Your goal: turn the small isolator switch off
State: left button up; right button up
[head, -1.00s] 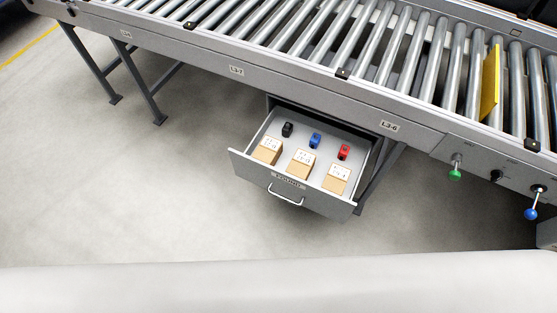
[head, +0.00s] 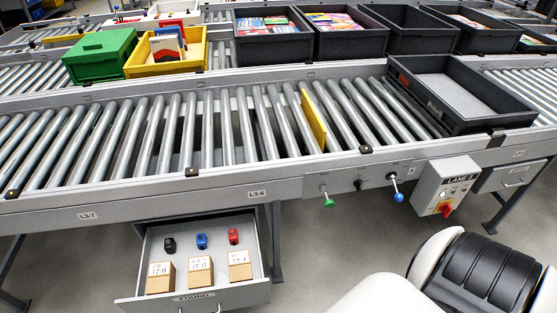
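The front rail of the conveyor carries several controls at the right of the head view. A small black rotary knob (head: 358,184) sits between a green-ended lever (head: 329,201) and a blue-ended lever (head: 398,196). To their right hangs a grey control box (head: 430,184) labelled LANE 5, with small buttons and a red handle (head: 446,209) on a yellow plate low on its face. I cannot tell for certain which one is the small isolator switch, nor read its position. Neither of my grippers is in view. White and black parts at the lower right look like my arm.
An open drawer (head: 195,297) with cartons and small black, blue and red items juts out at the lower left. A yellow divider (head: 313,120) and a black tray (head: 462,100) are on the rollers. The floor below the control box is partly clear.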

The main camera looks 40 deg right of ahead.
aim_at(447, 208)
jog(key=k+l+z, duration=0.1)
jog(key=z, duration=2.35)
jog(key=i+l+u, duration=0.1)
jog(key=l, duration=0.2)
jog(key=i+l, duration=0.2)
jog(key=l, duration=0.15)
jog(key=i+l+u, duration=0.15)
jog(key=l, duration=0.15)
jog(key=i+l+u, duration=0.1)
jog(key=l, duration=0.25)
